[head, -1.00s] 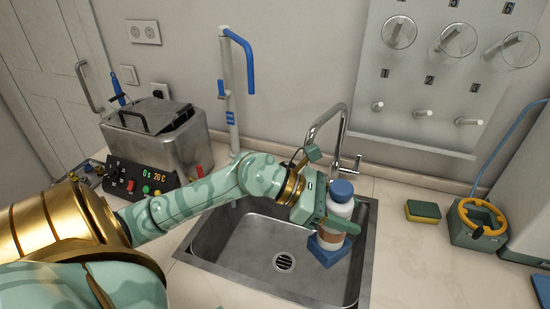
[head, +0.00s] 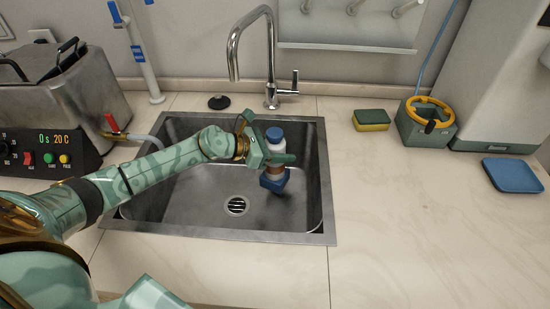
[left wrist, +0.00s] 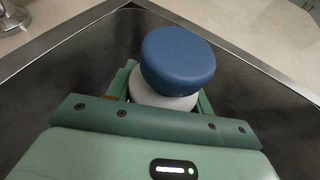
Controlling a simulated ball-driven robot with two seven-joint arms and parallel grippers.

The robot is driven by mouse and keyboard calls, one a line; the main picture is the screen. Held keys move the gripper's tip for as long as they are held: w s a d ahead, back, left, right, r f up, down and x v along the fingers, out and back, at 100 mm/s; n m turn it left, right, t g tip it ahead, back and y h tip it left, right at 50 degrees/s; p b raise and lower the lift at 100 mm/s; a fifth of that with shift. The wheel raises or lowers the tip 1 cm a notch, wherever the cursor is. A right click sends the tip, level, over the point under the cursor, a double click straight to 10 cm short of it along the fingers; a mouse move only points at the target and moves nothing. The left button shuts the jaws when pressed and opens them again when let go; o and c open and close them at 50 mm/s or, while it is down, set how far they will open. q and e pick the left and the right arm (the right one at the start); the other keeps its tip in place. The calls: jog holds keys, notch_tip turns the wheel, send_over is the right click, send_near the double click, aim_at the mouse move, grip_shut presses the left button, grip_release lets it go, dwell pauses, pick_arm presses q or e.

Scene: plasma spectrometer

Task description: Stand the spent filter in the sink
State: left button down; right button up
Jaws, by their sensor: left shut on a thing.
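The spent filter (head: 274,153) is a white cylinder with a blue cap, a brownish band and a blue square base. My left gripper (head: 276,158) is shut around its body and holds it about upright, slightly tilted, in the right part of the sink (head: 184,222). In the left wrist view the filter's blue cap (left wrist: 178,60) stands between the green fingers. I cannot tell whether the base touches the sink floor. The sink is a steel basin with a round drain (head: 236,205) left of the filter. My right gripper does not show clearly.
The tap (head: 270,60) rises behind the sink. A heated bath (head: 70,100) stands at the left. A sponge (head: 371,119), a green holder with a yellow ring (head: 427,118) and a blue tray (head: 512,175) lie at the right.

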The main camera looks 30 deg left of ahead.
aim_at(274, 178)
pick_arm(q)
notch_tip(274, 178, down, 4)
jog(key=shift+r+b, duration=0.15)
jog(key=shift+b, duration=0.6)
jog(key=shift+f, duration=0.4)
jog(key=shift+r, duration=0.1)
jog(key=shift+f, duration=0.2)
jog(key=c, duration=0.6)
grip_release()
jog(key=shift+s, duration=0.1)
